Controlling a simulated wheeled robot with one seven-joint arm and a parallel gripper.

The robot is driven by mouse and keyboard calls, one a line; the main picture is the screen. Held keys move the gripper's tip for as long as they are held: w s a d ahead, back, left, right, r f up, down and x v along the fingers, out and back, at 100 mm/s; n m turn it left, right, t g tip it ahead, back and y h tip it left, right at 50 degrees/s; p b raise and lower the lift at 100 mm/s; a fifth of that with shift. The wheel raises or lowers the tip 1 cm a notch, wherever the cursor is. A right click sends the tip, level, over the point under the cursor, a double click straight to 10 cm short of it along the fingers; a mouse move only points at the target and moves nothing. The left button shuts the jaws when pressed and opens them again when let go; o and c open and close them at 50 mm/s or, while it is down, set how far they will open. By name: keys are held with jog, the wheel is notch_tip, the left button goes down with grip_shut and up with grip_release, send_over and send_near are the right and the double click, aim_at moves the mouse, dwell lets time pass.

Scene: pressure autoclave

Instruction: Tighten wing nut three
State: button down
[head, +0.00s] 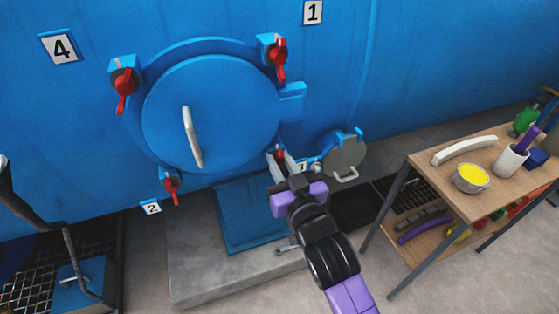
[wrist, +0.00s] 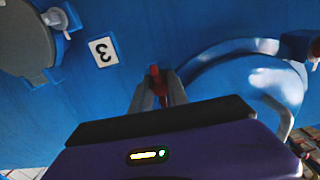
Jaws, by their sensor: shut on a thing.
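Wing nut three, a red wing nut (head: 279,152), is at the lower right of the round blue autoclave door (head: 210,115), mostly hidden by my gripper. My gripper (head: 281,161) reaches up to it from the lower right. In the wrist view, the fingers (wrist: 158,88) are shut on the red wing nut (wrist: 155,72), whose upper end shows between them. The label 3 (wrist: 103,51) appears upside down beside it in the wrist view. The door looks closed, with a pale curved handle (head: 192,137). I cannot tell how tight the nut is.
Other red wing nuts sit at upper right (head: 280,60), upper left (head: 123,90) and lower left (head: 171,185). A small grey round hatch (head: 344,156) is right of my gripper. A wooden table (head: 440,172) with a bowl (head: 471,179) and cup (head: 510,160) stands at right.

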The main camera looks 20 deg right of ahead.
jog(key=shift+f, duration=0.15)
jog(key=c, duration=1.3)
grip_release()
jog(key=s, duration=0.8)
jog(key=shift+a, duration=0.15)
